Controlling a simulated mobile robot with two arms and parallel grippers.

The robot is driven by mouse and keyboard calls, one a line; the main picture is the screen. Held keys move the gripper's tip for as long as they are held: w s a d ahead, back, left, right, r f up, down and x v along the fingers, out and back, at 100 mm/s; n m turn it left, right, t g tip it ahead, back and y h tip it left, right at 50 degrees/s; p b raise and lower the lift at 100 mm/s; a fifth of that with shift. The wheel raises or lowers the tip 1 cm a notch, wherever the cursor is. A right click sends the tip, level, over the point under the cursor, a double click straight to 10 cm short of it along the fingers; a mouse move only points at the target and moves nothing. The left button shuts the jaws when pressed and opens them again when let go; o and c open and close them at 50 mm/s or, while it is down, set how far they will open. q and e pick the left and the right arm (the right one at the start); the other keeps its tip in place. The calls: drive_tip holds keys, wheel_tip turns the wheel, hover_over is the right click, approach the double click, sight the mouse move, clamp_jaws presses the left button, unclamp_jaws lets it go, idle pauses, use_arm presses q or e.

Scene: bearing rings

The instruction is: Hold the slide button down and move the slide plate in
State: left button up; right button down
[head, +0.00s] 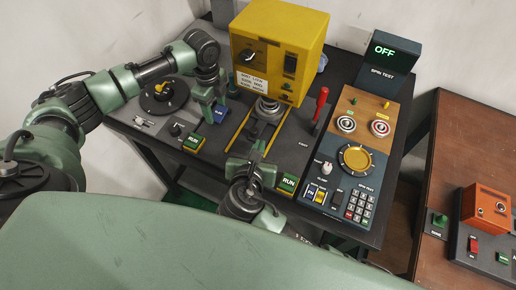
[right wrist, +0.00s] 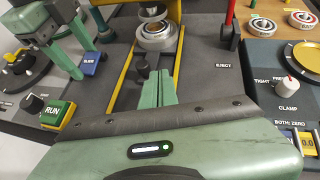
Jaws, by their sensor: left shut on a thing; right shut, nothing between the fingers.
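The blue slide button (head: 221,114) is on the left of the dark bench panel; it also shows in the right wrist view (right wrist: 93,62). My left gripper (head: 208,112) is shut with its fingertips at the button's left side; the exact grip is partly hidden. The slide plate's small dark knob (right wrist: 142,72) is between two yellow rails, in front of a metal ring seat (right wrist: 157,37) under the yellow machine. My right gripper (right wrist: 162,76) is shut and empty, its fingertips pointing forward just right of the knob. I cannot tell if they touch it.
The yellow machine (head: 280,45) stands behind the rails. A red eject lever (head: 320,105) is right of them. Green RUN buttons (head: 193,143) and (head: 287,183) are near the front edge. The spin test panel (head: 345,175) is at the right, its display reading OFF.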

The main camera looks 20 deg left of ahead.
use_arm(q)
drive_tip(key=shift+s+f, duration=0.15)
drive_tip(key=shift+s, duration=0.05)
use_arm(e)
drive_tip(key=shift+v, duration=0.9)
use_arm(q)
drive_tip(key=o, duration=1.4)
drive_tip(key=shift+w+r, duration=0.15)
drive_tip(key=shift+r, duration=0.1)
wheel_tip(320, 180, up, 8)
drive_tip(key=shift+f+b, duration=0.25)
drive_tip(key=shift+b, duration=0.25)
use_arm(e)
drive_tip(key=shift+f, duration=0.5)
